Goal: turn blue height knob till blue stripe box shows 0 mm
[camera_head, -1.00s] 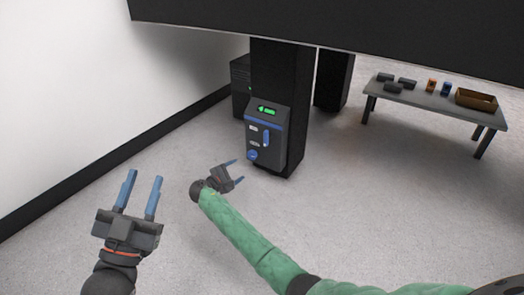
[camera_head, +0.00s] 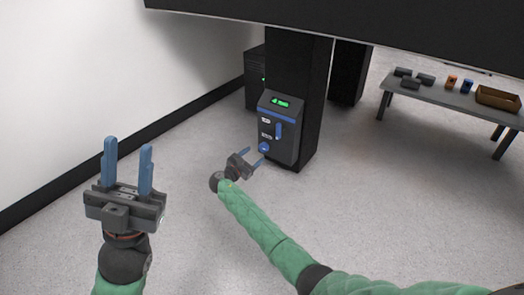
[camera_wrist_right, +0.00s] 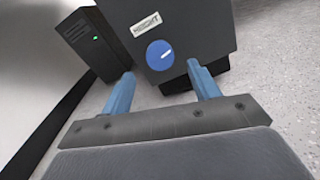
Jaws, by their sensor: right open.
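The blue stripe box (camera_head: 271,133) is a dark box on the front of a black column, with a blue stripe and a lit green display (camera_head: 280,102) too small to read. The round blue height knob (camera_head: 264,148) is low on its front; it also shows in the right wrist view (camera_wrist_right: 160,54), with a white mark and a label plate above it. My right gripper (camera_head: 257,158) is open, just in front of and below the knob, apart from it. In its wrist view the knob lies beyond and between the fingertips (camera_wrist_right: 160,75). My left gripper (camera_head: 127,150) is open and empty at the left.
A dark cabinet (camera_head: 254,75) stands behind, left of the column. A grey table (camera_head: 440,95) with small blocks and a brown tray (camera_head: 497,97) is at the right. The floor between is clear.

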